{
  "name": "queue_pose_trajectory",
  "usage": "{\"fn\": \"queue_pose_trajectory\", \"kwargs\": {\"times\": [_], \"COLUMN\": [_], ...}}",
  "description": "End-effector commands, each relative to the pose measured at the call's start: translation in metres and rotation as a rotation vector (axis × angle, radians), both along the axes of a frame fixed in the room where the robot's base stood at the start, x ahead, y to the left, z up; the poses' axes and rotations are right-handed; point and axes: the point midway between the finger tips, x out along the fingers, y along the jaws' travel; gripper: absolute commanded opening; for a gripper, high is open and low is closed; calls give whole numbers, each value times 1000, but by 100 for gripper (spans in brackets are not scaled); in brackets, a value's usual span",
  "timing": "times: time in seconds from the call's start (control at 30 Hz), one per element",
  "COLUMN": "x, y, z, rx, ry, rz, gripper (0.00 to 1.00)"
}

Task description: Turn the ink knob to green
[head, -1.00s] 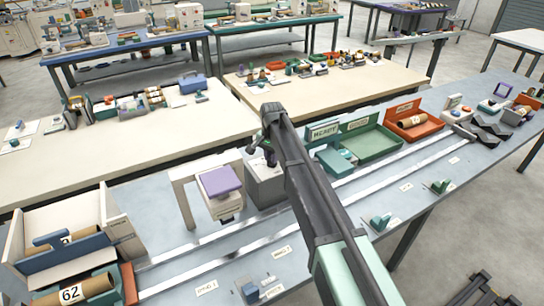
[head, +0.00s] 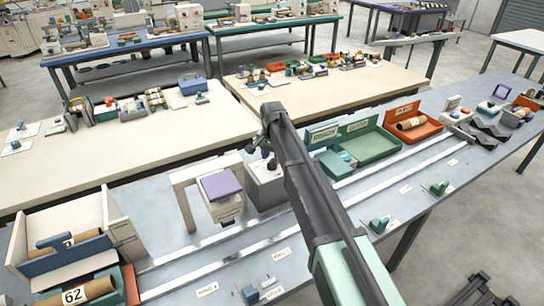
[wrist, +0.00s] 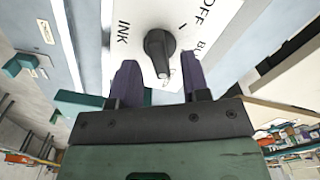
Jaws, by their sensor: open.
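The ink knob (wrist: 158,48) is a black dial on a white panel (wrist: 145,15) in the wrist view. The panel is lettered "INK" and "OFF", and a third word starting "BU" is partly hidden. The knob's pale-tipped pointer aims toward the bottom of that view, at a spot between my fingers. My gripper (wrist: 160,76) is open, its two dark purple fingers apart, with the knob just past the fingertips. I cannot tell whether they touch it. In the head view my gripper (head: 262,155) is over a grey box (head: 266,190); the knob is not clear there.
A white frame with a purple-topped block (head: 220,185) stands left of the box. A green tray (head: 372,145) and an orange tray (head: 412,130) lie to the right. Metal rails (head: 215,243) run along the bench front. A cardboard-roll rack (head: 70,250) stands at far left.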

Motion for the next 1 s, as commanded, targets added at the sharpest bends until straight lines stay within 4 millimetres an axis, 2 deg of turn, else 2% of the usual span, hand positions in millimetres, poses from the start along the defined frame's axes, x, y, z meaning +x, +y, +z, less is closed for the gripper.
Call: {"fn": "queue_pose_trajectory", "kwargs": {"times": [0.03,0.2,0.37,0.87,0.97,1.0], "x": [0,0,0,0,-1,-18], "y": [0,0,0,0,0,-5], "z": [20,64,93,93,93,93], "rx": [0,0,0,0,0,0], "ry": [0,0,0,0,0,0], "rz": [0,0,-1,3,97,187], "gripper": [43,43,43,43,43,43]}}
